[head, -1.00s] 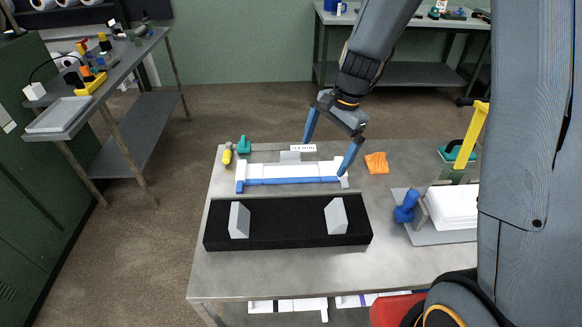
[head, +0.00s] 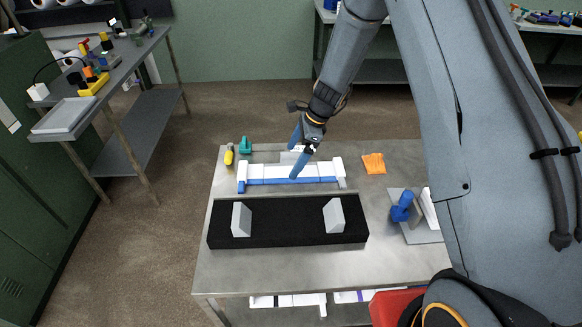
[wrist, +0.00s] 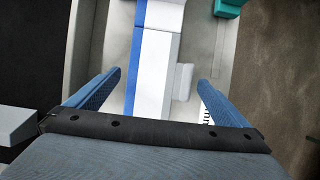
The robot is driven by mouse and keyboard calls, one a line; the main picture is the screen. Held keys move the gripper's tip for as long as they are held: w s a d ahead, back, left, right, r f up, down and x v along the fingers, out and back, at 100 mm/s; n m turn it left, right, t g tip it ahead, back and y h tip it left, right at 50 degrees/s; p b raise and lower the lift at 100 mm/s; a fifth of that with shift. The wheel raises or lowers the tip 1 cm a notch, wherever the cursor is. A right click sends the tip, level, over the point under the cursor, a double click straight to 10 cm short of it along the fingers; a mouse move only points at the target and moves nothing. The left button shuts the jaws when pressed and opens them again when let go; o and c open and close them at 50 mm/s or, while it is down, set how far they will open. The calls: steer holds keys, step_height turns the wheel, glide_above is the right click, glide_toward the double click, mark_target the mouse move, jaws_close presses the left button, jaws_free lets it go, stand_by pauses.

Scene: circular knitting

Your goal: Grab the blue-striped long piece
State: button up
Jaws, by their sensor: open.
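The blue-striped long piece (head: 270,172) is white with a blue stripe along its near side. It lies across the metal table behind the black tray, with raised white blocks at both ends. My gripper (head: 298,162) is open above its right-of-middle part, fingers pointing down. In the wrist view the long piece (wrist: 155,60) runs up between my two blue fingers (wrist: 155,90), with a gap on each side. I cannot tell how high the fingertips are above it.
A black padded tray (head: 285,222) with two grey angled blocks lies in front. A yellow tool (head: 229,155) and a teal tool (head: 245,145) stand at the back left. An orange cloth (head: 374,163) and a blue object (head: 402,207) are to the right.

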mark_target(287, 169)
steer(key=shift+p+x, duration=0.55)
steer(key=shift+x, duration=1)
steer(key=shift+c, duration=0.3)
steer(key=c, duration=0.9)
steer(key=shift+o, duration=0.2)
steer(key=shift+r, duration=0.1)
